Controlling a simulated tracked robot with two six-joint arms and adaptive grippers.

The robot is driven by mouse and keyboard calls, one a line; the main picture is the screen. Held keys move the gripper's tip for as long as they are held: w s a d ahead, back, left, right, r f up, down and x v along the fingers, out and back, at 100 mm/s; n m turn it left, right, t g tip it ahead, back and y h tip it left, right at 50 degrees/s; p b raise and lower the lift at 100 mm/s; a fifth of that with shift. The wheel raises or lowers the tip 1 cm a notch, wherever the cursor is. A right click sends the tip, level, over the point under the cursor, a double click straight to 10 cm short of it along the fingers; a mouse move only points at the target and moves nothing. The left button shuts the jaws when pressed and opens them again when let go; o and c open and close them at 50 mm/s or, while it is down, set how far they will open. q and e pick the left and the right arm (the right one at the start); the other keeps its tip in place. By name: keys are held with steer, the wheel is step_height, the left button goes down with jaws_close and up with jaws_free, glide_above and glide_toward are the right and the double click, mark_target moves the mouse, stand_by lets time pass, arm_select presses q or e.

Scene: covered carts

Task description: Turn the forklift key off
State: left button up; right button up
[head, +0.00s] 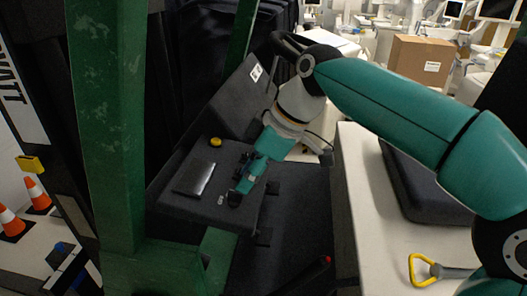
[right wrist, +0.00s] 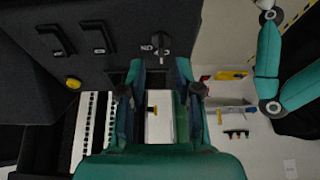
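The black forklift key (right wrist: 160,45) stands in the dash panel in the right wrist view, with small white lettering beside it. In the head view a dark knob (head: 234,199) shows near the lower edge of the panel (head: 215,165), beside a white label, at the gripper's tip. My right gripper (right wrist: 161,75) has its two fingers apart, with a clear gap between them. Its fingertips lie just below the key in the right wrist view; I cannot tell whether they touch it. My left gripper does not show in either view.
A green forklift post (head: 105,130) rises at the left. A pale counter (head: 365,230) with a yellow-handled tool (head: 422,268) is at the right.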

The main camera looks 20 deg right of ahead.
steer(key=v, duration=0.6)
steer(key=shift+d+r, duration=0.2)
steer(key=shift+r, duration=0.1)
steer(key=shift+s+f, duration=0.1)
